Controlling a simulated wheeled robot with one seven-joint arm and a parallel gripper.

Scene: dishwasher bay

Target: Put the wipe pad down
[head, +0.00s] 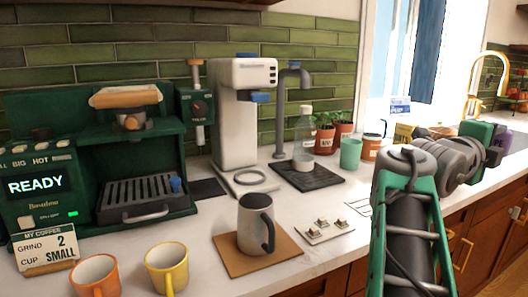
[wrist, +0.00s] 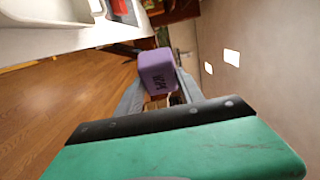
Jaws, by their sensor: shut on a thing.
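The wipe pad is a purple block with dark lettering. In the wrist view the wipe pad (wrist: 157,72) sits between the grey fingers of my gripper (wrist: 158,92), which is shut on it. In the head view the purple pad (head: 496,142) shows small at the far right, at the end of my gripper (head: 488,138), near the right stretch of counter. In the wrist view the pad is seen against the wooden floor and cabinet side, clear of the counter edge. Its underside is hidden.
The white counter (head: 330,262) holds a green coffee machine (head: 50,115), a white grinder (head: 236,130), a grey jug (head: 250,225) on a board, two mugs, a bottle (head: 303,135) and small pots. A brass tap (head: 476,75) stands at the far right. Wooden cabinets (head: 480,235) are below.

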